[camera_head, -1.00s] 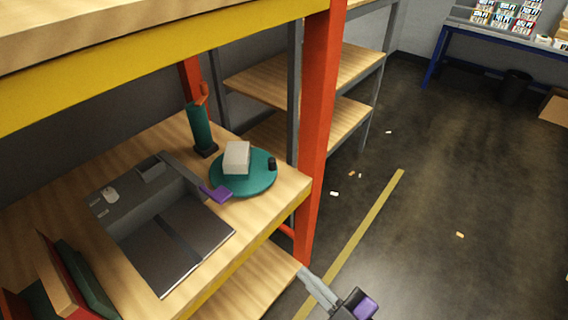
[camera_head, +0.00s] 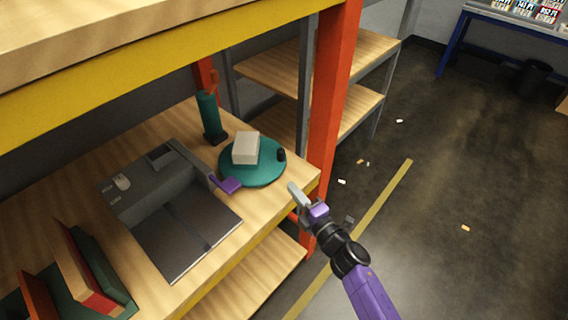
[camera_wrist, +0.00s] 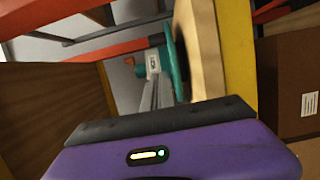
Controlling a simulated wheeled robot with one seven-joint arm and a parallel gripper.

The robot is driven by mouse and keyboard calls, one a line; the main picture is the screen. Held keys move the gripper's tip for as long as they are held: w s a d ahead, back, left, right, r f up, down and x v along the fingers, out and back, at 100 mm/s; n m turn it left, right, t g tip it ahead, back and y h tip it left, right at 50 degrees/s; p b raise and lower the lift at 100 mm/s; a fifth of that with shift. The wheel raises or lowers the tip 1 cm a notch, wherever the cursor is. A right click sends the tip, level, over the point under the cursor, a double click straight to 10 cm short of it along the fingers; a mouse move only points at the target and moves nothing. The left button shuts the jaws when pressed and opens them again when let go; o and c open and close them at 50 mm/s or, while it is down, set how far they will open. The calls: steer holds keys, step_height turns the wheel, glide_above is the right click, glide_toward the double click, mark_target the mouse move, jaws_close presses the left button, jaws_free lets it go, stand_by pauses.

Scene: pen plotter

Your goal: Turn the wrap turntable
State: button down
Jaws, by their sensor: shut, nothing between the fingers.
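The wrap turntable is a round teal disc (camera_head: 232,175) on the wooden shelf top, near its right front corner. A white box (camera_head: 246,147) sits on the disc, and a small black knob (camera_head: 281,155) stands at its right rim. My gripper (camera_head: 294,188) is shut and empty, just in front of the shelf's front edge and to the lower right of the disc, apart from it. In the wrist view the teal disc (camera_wrist: 180,65) shows edge-on beyond my fingers (camera_wrist: 150,95).
A grey plotter (camera_head: 180,235) with a purple handle (camera_head: 228,185) lies left of the disc. A teal bottle-like tool (camera_head: 209,115) stands behind it. An orange-red post (camera_head: 330,110) rises at the shelf's right corner. Books (camera_head: 85,270) stand at the lower left.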

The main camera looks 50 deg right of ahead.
steer(key=x, duration=0.7)
steer(key=shift+w+d+r, duration=0.1)
steer(key=shift+w+d, duration=0.7)
steer(key=shift+d, duration=0.15)
steer(key=shift+w+d+p, duration=0.3)
steer(key=shift+w+d, duration=0.15)
steer(key=shift+d, duration=0.35)
steer(key=shift+w+d, duration=0.1)
steer(key=shift+d, duration=0.05)
steer(key=shift+w+d+b, duration=0.15)
steer(key=shift+w+d, duration=0.25)
steer(key=shift+d, duration=0.4)
steer(key=shift+w+d+b, duration=0.15)
steer(key=shift+w+d, duration=0.25)
steer(key=shift+d, duration=0.35)
steer(key=shift+w+d+b, duration=0.55)
steer(key=shift+w+d, duration=0.45)
steer(key=shift+d, duration=0.05)
steer(key=shift+w+d+b, duration=0.3)
steer(key=shift+w+d, duration=0.05)
steer(key=shift+w, duration=0.25)
steer(key=shift+w+d+b, duration=0.3)
steer(key=shift+w+d, duration=0.05)
steer(key=shift+w, duration=0.2)
steer(key=shift+w, duration=0.1)
